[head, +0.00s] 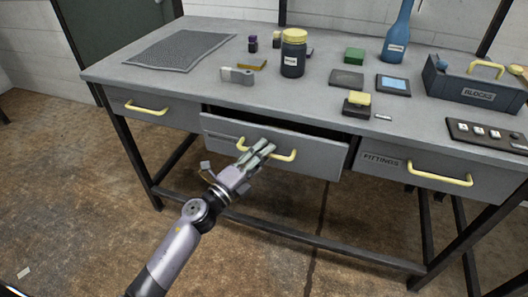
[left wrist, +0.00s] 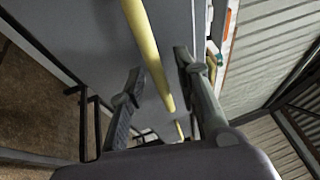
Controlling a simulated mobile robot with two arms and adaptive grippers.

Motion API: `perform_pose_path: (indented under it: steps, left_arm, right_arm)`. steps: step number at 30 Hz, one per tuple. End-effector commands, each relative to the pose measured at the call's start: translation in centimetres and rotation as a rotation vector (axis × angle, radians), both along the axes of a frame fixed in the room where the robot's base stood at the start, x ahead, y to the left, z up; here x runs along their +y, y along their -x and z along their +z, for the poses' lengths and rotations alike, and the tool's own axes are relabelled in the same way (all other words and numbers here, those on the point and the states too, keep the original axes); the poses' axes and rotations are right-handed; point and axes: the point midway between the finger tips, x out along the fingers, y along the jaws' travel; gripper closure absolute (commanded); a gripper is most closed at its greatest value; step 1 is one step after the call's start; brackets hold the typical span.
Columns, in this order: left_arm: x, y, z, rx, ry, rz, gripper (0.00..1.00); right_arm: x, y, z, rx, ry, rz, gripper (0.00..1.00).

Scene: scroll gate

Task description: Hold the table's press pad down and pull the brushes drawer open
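The middle drawer (head: 318,158) stands partly open, with a dark gap above its front. Its label is too small to read, so I cannot confirm it is the brushes drawer. My left gripper (head: 264,150) is at its yellow handle (head: 285,156). In the left wrist view a yellow handle (left wrist: 147,50) runs between the two fingers (left wrist: 160,65), with a gap visible on each side. The fingers are apart. I cannot tell for sure which item on the table (head: 215,90) is the press pad; a flat dark square (head: 346,78) lies there. My right gripper is not in view.
A closed left drawer (head: 125,101) and a closed drawer marked FITTINGS (head: 400,175) flank the middle one. On top are a yellow-lidded jar (head: 292,62), a blue bottle (head: 398,35), a BLOCKS box (head: 475,92) and a grey mat (head: 180,50). Table legs and crossbars stand below.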

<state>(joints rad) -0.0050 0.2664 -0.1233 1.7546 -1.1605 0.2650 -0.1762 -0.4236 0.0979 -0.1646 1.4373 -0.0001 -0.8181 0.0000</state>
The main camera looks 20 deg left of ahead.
Motion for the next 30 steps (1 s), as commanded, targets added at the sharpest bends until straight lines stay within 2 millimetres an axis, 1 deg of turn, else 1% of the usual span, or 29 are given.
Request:
perform_pose_path:
  steps: [3, 10, 24, 30]
  left_arm:
    - [-0.19, -0.43, 0.11, 0.0, 0.0, 0.0, 0.7]
    - [-0.21, -0.45, 0.08, 0.0, 0.0, 0.0, 0.7]
    - [-0.19, -0.42, 0.07, 0.0, 0.0, 0.0, 1.0]
    - [-0.19, -0.42, 0.05, 0.001, 0.0, 0.0, 1.0]
  right_arm:
    - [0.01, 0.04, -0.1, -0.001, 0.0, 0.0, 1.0]
    - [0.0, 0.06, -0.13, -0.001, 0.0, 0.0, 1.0]
    - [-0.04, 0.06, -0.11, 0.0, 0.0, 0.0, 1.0]
    - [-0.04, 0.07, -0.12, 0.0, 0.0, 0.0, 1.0]
